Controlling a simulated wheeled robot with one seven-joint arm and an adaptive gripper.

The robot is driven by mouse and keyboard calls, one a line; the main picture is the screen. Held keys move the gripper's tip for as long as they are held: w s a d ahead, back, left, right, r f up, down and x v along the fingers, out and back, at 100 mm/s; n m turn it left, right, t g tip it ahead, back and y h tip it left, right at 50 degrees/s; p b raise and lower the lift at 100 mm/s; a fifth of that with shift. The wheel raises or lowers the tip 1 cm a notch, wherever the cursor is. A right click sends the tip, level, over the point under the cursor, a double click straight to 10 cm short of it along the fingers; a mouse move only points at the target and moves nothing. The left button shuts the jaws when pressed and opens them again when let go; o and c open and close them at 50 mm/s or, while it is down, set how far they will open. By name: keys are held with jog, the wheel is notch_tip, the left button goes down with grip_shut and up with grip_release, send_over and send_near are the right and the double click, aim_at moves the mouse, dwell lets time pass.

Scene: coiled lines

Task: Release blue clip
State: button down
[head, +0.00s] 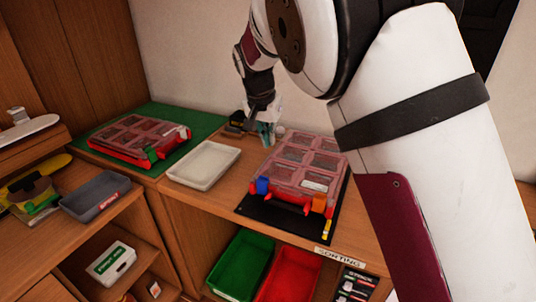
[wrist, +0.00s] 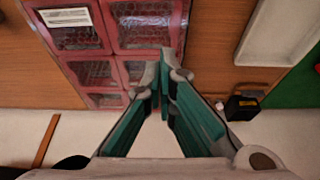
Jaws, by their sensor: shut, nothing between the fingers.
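The blue clip (head: 262,186) sits on the front edge of the red organizer box with the clear lid (head: 300,162), at its left end, in the head view. An orange clip (head: 319,204) sits at the right end of the same edge. The blue clip is not visible in the wrist view.
The box stands on a black mat (head: 258,208). A white tray (head: 204,165) is left of it. A second red box (head: 138,138) lies on a green mat (head: 165,112). A small dark object (wrist: 243,106) stands near the gripper. Green (head: 240,265) and red bins (head: 290,275) are below.

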aim_at(263, 185)
jog(key=x, duration=0.9)
jog(key=shift+d+f, duration=0.15)
jog(key=shift+s+a+f+p, duration=0.1)
jog(key=shift+s+a+p, duration=0.2)
jog(key=shift+s, duration=0.3)
jog(key=shift+s+a+r+p, duration=0.1)
jog(key=shift+s+a+p, duration=0.2)
jog(key=shift+s, duration=0.35)
jog(key=shift+s+a+f+p, duration=0.1)
jog(key=shift+s+p, duration=0.3)
jog(key=shift+s, duration=0.2)
jog(key=shift+a, duration=0.1)
